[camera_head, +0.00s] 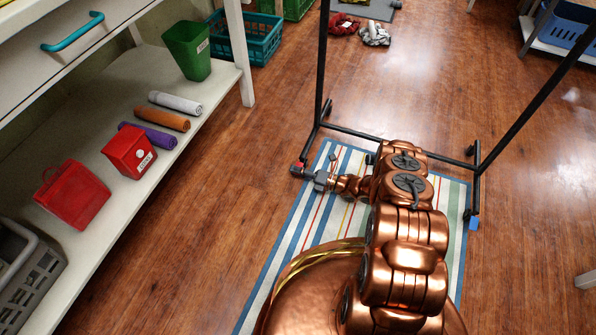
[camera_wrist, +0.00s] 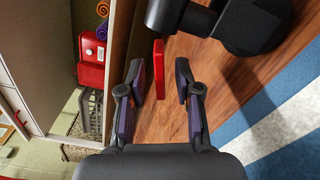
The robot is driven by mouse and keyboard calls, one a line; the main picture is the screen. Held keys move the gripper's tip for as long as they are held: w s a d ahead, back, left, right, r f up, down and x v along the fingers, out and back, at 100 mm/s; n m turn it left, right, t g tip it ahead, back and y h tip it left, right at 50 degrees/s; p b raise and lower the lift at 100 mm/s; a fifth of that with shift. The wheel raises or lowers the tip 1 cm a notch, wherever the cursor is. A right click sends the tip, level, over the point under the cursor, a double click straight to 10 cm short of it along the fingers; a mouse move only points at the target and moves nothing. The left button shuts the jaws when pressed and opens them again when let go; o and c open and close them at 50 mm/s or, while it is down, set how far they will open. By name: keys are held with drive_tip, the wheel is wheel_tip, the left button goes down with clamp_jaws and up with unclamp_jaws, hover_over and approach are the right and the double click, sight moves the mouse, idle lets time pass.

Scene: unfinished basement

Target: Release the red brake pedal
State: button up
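The red brake pedal (camera_wrist: 159,72) is a thin red piece beside a black caster (camera_wrist: 225,22) in the wrist view. In the head view the red pedal (camera_head: 298,165) is a small spot at the left foot of the black rack (camera_head: 319,65). My gripper (camera_wrist: 159,68) is open, with one finger on each side of the pedal and a visible gap to each. In the head view my gripper (camera_head: 312,175) is small, right by that foot. Whether the pedal is tilted up or down cannot be told.
A blue pedal (camera_head: 474,223) is at the rack's near right foot. A striped rug (camera_head: 285,245) lies under my arm and the rack. A white shelf unit (camera_head: 215,85) with red containers stands at the left. Wooden floor is bare between shelf and rug.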

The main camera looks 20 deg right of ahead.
clamp_jaws()
idle(0.3)
drive_tip(key=shift+d, duration=0.1)
drive_tip(key=shift+r+m, duration=0.15)
drive_tip(key=shift+m, duration=0.15)
drive_tip(key=m, duration=0.1)
drive_tip(key=r+m+p, duration=0.1)
drive_tip(key=shift+a+m, duration=0.25)
drive_tip(key=shift+m, duration=0.15)
drive_tip(key=m, duration=0.1)
drive_tip(key=r+m+p, duration=0.1)
drive_tip(key=m, duration=0.3)
drive_tip(key=shift+r+p, duration=0.25)
drive_tip(key=shift+p, duration=0.1)
drive_tip(key=shift+m, duration=0.4)
